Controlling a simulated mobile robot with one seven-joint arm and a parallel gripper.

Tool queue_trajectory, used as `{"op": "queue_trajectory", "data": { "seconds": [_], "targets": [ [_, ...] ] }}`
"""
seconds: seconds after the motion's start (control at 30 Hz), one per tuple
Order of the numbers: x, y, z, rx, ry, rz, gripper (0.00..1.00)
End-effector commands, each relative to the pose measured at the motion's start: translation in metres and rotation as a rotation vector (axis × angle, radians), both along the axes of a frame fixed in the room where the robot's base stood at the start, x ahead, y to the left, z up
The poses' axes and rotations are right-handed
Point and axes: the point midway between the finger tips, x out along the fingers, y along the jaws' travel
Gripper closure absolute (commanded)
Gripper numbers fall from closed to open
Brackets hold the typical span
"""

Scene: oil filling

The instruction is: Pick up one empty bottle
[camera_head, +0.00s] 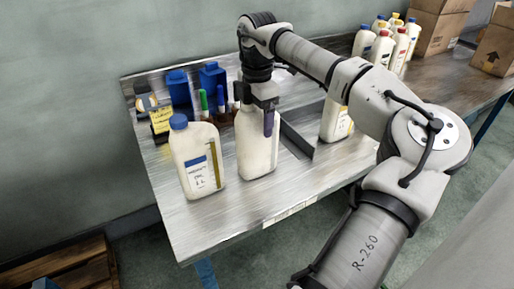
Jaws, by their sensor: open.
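A cream bottle (258,152) stands upright on the metal table (215,222), directly below my gripper (256,106). The gripper points down, open, with its fingers at the bottle's top. They hide its neck and any cap, and I cannot tell whether they touch it. A second cream bottle (190,162) with a blue cap and a white label stands to the left. A third cream bottle (337,120) stands to the right, its top hidden behind my arm. I cannot tell which bottles are empty.
Two blue containers (212,80), green markers (204,99) and a yellow-labelled box (161,120) stand behind the left bottle. A dark angled bar (297,141) lies right of the middle bottle. Several capped bottles (382,46) and cardboard boxes (437,30) stand at the back right.

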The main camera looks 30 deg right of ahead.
Motion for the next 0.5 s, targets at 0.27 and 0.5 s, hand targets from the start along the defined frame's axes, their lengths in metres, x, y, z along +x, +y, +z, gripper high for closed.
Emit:
{"op": "queue_trajectory", "data": {
  "seconds": [0.27,0.5],
  "targets": [
    [0.0001,0.0001,0.0013,0.0,0.0,0.0,0.32],
    [0.0002,0.0002,0.0013,0.0,0.0,0.001,0.64]
  ]
}}
